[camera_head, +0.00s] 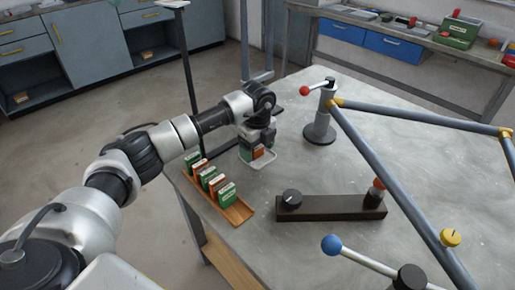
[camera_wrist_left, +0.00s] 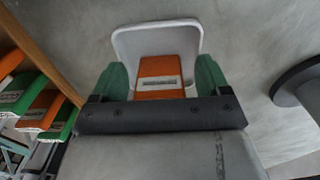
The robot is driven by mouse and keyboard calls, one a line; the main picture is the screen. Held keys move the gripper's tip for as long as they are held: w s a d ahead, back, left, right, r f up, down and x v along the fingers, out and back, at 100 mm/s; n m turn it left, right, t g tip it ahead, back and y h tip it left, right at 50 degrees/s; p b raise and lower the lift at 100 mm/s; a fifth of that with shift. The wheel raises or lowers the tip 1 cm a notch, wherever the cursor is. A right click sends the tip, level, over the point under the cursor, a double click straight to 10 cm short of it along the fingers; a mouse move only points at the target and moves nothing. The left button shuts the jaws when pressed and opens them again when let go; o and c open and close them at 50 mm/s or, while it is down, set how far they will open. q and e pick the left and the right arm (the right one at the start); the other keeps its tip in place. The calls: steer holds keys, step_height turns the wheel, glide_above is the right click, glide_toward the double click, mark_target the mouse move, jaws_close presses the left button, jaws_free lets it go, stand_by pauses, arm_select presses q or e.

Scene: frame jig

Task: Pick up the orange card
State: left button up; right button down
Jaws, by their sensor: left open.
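An orange card (camera_wrist_left: 160,68) with a pale label is in a small white tray (camera_wrist_left: 128,40) in the left wrist view. The card (camera_head: 258,153) and tray (camera_head: 264,164) also show in the head view, partly hidden under my gripper. My left gripper (camera_wrist_left: 160,80) is open, with a green finger on each side of the card and a small gap to each. In the head view my left gripper (camera_head: 256,148) is low over the tray, near the table's left side. My right gripper is in neither view.
A wooden rack (camera_head: 240,214) with several green and orange cards stands at the table's left edge. A dark bar with a knob (camera_head: 330,208), a round-based clamp post (camera_head: 319,132) and a blue-grey tube frame (camera_head: 385,180) are to the right. Bare tabletop lies between.

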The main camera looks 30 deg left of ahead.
arm_select(q)
steer(key=c, duration=1)
